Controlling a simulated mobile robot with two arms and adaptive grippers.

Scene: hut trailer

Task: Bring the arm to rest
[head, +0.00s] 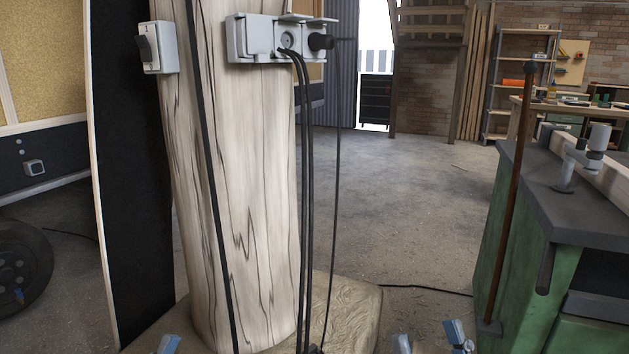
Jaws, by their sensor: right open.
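My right gripper (430,340) shows at the bottom edge, right of centre. Its two blue-grey fingertips stand apart, with nothing seen between them. It is over the floor, between the wooden post (245,200) and the green workbench (520,250). My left gripper (168,345) shows only as a small blue-grey tip at the bottom edge, left of the post's foot. The rest of it is out of the picture, so its jaws cannot be judged. Most of both arms is out of view.
A socket box (262,38) with a black plug and hanging cables (305,180) is on the post. A switch (157,47) is on the post's left side. A brown rod (512,190) leans against the bench. The concrete floor (410,210) behind is mostly clear.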

